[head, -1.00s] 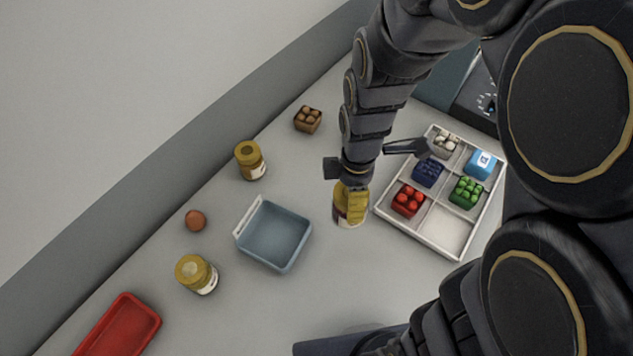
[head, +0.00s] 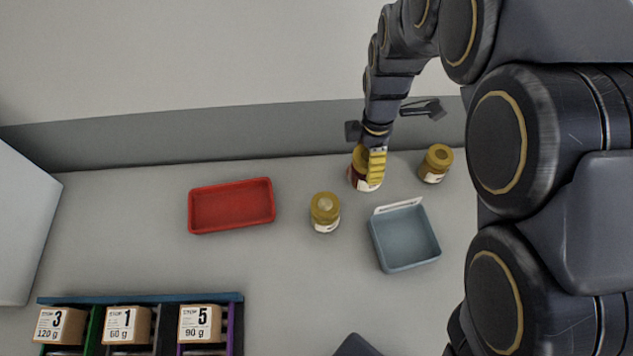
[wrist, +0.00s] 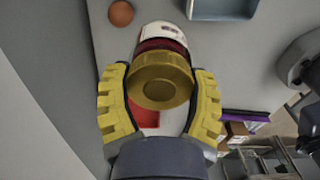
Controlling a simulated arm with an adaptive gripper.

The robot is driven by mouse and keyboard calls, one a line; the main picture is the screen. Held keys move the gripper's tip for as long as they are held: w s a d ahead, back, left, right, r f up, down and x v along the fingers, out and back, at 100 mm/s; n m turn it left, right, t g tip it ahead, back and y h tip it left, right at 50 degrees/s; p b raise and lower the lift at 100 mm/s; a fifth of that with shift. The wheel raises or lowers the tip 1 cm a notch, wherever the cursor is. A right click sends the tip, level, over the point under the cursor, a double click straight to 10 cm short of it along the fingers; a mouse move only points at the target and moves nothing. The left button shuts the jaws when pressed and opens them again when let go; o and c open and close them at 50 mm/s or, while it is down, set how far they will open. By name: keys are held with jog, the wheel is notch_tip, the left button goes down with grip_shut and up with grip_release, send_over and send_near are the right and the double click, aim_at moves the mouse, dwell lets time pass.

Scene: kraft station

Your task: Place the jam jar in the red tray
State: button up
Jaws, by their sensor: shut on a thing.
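The jam jar (head: 357,183), with dark red contents, a white label and a gold lid, is held between the yellow fingers of my gripper (head: 373,165). In the wrist view my gripper (wrist: 160,100) is shut around the jar, with the gold lid (wrist: 160,78) towards the camera. In the head view the jar is between two other gold-lidded jars; its height above the table is hard to tell. The red tray (head: 232,207) lies to the left on the table, looking empty, and part of it shows below the lid in the wrist view (wrist: 146,116).
One gold-lidded jar (head: 325,212) stands between the red tray and my gripper, another (head: 437,163) to its right. A blue-grey bin (head: 405,238) is in front. Labelled boxes (head: 200,323) stand front left. A brown egg (wrist: 121,13) shows in the wrist view.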

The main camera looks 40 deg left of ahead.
jog(key=s+a+f+n, duration=0.1)
jog(key=s+a+n, duration=0.1)
jog(key=s+a, duration=0.3)
jog(key=s+a+n, duration=0.3)
jog(key=a, duration=0.4)
jog(key=n, duration=0.3)
send_over(233, 208)
notch_tip(233, 208, down, 2)
notch_tip(233, 208, down, 8)
jog(key=shift+r, duration=0.1)
jog(key=o, duration=1.1)
jog(key=shift+f, duration=0.2)
notch_tip(233, 208, up, 12)
jog(key=shift+r, duration=0.2)
